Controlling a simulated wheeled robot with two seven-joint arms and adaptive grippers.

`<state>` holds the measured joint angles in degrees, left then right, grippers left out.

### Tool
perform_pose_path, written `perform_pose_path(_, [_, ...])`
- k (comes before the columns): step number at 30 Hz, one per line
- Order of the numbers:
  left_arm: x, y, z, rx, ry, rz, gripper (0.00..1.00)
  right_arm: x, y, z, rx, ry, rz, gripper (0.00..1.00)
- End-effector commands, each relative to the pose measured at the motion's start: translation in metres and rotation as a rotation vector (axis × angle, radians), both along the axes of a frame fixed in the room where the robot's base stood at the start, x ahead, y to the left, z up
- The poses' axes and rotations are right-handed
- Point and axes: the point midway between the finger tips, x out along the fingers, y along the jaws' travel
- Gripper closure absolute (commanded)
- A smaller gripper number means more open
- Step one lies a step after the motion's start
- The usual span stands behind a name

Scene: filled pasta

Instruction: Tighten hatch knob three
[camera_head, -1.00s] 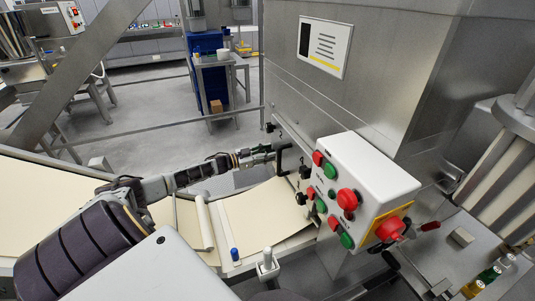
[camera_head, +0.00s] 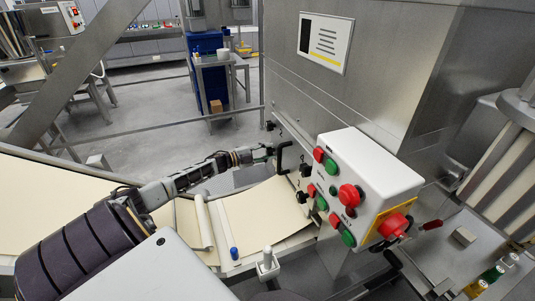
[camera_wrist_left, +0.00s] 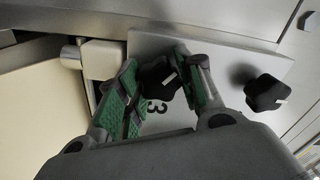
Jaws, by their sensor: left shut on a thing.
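Hatch knob three (camera_wrist_left: 157,80) is a black lobed knob with a pale mark, beside a printed "3" on a light metal plate (camera_wrist_left: 220,52) in the left wrist view. My left gripper (camera_wrist_left: 160,68), with green finger pads, is shut on this knob, one finger on each side. In the head view my left gripper (camera_head: 266,151) reaches the machine's side just left of a black bar handle (camera_head: 284,157). I cannot make out knob three there. My right gripper is not in view.
Another black knob (camera_wrist_left: 267,92) sits right of the gripper in the wrist view. In the head view, black knobs (camera_head: 304,170) line the hatch, near a white control box (camera_head: 370,170) with red and green buttons. A cream sheet conveyor (camera_head: 262,215) lies below the arm.

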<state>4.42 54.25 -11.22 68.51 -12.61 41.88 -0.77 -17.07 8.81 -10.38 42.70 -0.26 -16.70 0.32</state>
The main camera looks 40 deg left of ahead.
Motion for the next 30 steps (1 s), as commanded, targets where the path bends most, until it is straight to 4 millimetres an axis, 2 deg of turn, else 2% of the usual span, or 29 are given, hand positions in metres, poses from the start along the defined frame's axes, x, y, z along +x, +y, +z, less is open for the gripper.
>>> perform_pose_path(5, [0.0,0.0,-0.003,0.147,-0.076,0.001,0.88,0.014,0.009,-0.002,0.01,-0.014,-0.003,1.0])
perform_pose_path(12, [0.0,0.0,-0.003,0.349,-0.179,0.0,0.88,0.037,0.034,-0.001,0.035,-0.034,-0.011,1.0])
perform_pose_path(21, [0.0,0.0,-0.003,0.595,-0.307,0.0,0.88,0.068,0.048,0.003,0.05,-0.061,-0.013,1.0])
perform_pose_path(30, [0.0,-0.001,-0.003,0.764,-0.395,-0.001,0.88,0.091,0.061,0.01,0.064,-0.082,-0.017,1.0])
